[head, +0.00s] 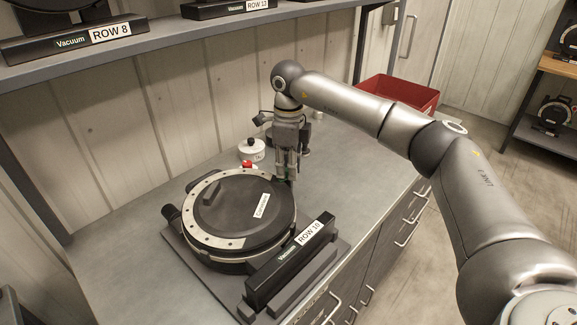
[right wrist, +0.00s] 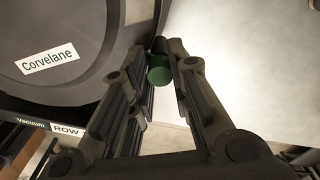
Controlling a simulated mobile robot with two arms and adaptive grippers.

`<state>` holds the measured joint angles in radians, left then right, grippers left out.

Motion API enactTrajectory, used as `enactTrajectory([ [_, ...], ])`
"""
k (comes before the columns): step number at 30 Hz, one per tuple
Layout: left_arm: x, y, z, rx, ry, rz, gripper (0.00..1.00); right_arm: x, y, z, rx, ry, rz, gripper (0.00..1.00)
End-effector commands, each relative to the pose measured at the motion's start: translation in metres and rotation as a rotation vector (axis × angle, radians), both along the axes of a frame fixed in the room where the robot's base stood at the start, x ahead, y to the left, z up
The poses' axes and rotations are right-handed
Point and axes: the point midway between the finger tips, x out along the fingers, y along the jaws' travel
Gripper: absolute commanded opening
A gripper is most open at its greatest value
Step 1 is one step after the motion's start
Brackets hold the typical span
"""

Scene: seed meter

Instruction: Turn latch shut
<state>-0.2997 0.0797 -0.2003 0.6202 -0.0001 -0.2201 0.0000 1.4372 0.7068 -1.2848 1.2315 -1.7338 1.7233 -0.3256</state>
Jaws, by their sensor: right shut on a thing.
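The seed meter (head: 235,215) is a round black unit with a pale perforated ring around its lid and a "Corvelane" label. It lies on a flat base on the grey counter. A green latch knob (right wrist: 159,70) shows at the meter's rim in the right wrist view, with a dark piece beside it. My right gripper (head: 287,178) points down at the meter's far right rim. In the right wrist view its fingers (right wrist: 164,62) are closed around the green knob. The fingers partly hide the latch, so its exact angle is unclear. My left gripper is out of view.
A black "Vacuum ROW 10" bar (head: 291,260) stands along the meter's front right. A white container (head: 251,150) and a small red knob (head: 247,164) are behind the meter. A red bin (head: 400,92) sits at the counter's far end. A shelf (head: 180,49) overhangs the back.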

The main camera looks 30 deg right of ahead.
Motion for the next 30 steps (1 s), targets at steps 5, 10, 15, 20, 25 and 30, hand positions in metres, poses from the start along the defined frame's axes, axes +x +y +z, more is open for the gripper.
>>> enactTrajectory([
  [5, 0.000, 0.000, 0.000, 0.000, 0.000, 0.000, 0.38, 0.001, 0.000, 0.002, 0.001, -0.005, 0.000, 0.00],
  [10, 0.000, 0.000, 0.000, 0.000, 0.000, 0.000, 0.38, 0.001, 0.000, 0.002, -0.001, -0.005, -0.001, 0.24],
  [15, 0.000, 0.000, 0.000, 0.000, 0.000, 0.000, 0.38, 0.001, 0.000, 0.001, 0.000, -0.003, -0.001, 0.42],
  [20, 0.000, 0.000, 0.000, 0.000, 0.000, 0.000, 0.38, 0.000, 0.000, 0.001, 0.000, -0.001, -0.001, 0.42],
  [25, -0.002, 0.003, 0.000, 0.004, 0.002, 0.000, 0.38, 0.001, 0.000, 0.004, -0.001, -0.002, -0.001, 0.42],
  [30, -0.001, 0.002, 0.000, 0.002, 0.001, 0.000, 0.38, 0.001, 0.000, 0.029, 0.001, -0.005, -0.001, 0.42],
])
